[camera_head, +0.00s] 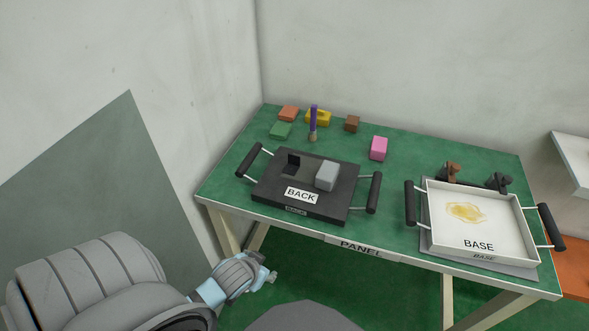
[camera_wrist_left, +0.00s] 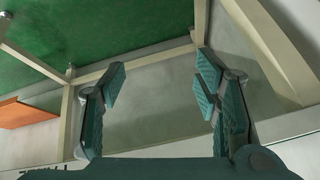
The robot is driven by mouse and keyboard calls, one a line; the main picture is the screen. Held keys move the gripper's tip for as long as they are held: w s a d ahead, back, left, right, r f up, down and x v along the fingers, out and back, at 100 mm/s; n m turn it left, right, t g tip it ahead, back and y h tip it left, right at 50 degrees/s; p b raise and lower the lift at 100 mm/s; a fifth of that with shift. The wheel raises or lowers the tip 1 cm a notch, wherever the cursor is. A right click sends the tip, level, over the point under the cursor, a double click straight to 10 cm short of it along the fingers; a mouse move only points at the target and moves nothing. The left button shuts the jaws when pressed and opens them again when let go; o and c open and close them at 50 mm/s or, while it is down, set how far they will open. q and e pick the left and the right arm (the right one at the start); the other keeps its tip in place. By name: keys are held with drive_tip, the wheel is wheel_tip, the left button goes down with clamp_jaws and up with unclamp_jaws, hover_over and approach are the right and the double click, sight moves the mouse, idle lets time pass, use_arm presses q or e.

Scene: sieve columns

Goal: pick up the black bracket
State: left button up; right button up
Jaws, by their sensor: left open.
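The black bracket (camera_head: 293,163) is a small dark L-shaped piece standing on the dark BACK tray (camera_head: 335,211), left of a grey block. My left gripper (camera_head: 268,273) is low at the front left, below the table's front edge and well apart from the bracket. In the left wrist view the left gripper (camera_wrist_left: 160,82) is open, with nothing between its fingers. The bracket does not show in the left wrist view. My right gripper is not in view.
A grey block (camera_head: 327,175) sits right beside the bracket. The BASE tray (camera_head: 500,230) stands at the right of the green table (camera_head: 390,184). Several coloured blocks and a purple-handled brush (camera_head: 313,121) are at the back. Walls close off the left and back.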

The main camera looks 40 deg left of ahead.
sight(294, 157)
use_arm(q)
drive_tip(key=w+a+r+t, duration=0.2)
drive_tip(key=w+r, duration=0.3)
drive_tip(key=r, duration=0.1)
drive_tip(key=w+a+r+n+t, duration=0.1)
drive_tip(key=w+a+r+t, duration=0.1)
drive_tip(key=w+r, duration=0.2)
drive_tip(key=w+a+r+t, duration=0.3)
drive_tip(key=w+r, duration=0.2)
drive_tip(key=r, duration=0.3)
drive_tip(key=shift+w+r+n+y+b, duration=0.3)
drive_tip(key=shift+w+r+n, duration=0.05)
drive_tip(key=shift+r+n, duration=0.05)
drive_tip(key=b+x, duration=0.2)
drive_tip(key=x, duration=0.2)
drive_tip(key=b+x, duration=0.2)
drive_tip(key=x, duration=0.3)
drive_tip(key=r+b+x, duration=0.1)
drive_tip(key=x, duration=0.4)
drive_tip(key=shift+w+d+b, duration=0.1)
drive_tip(key=shift+w+b, duration=0.3)
drive_tip(key=shift+s, duration=0.1)
drive_tip(key=c, duration=1.3)
